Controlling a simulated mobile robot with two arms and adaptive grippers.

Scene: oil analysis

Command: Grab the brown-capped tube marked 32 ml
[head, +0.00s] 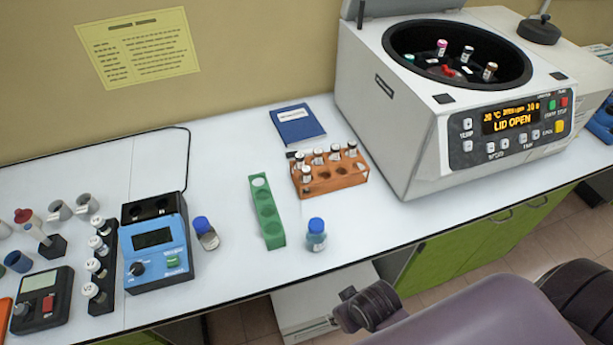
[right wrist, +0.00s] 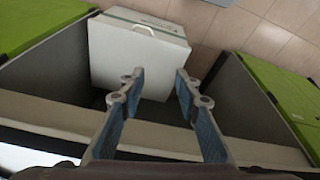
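The centrifuge (head: 405,120) stands at the back right with its lid up and "LID OPEN" on its display. Several capped tubes stand in its round bowl. One tube with a brownish cap (head: 490,71) is at the right of the bowl; another with a dark cap (head: 467,54) is at the back, beside a pink-capped tube (head: 441,47). Their volume marks are too small to read. My right gripper (right wrist: 158,88) is open and empty in the right wrist view, pointing down towards the floor beside the table, away from the tubes. My left gripper is in neither view.
An orange rack (head: 345,181) with several tubes, a green rack (head: 269,222) and two blue-capped bottles, left (head: 207,236) and right (head: 316,238), stand left of the centrifuge. A blue device (head: 160,262) is further left. A white box (right wrist: 135,62) is below, between green cabinets.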

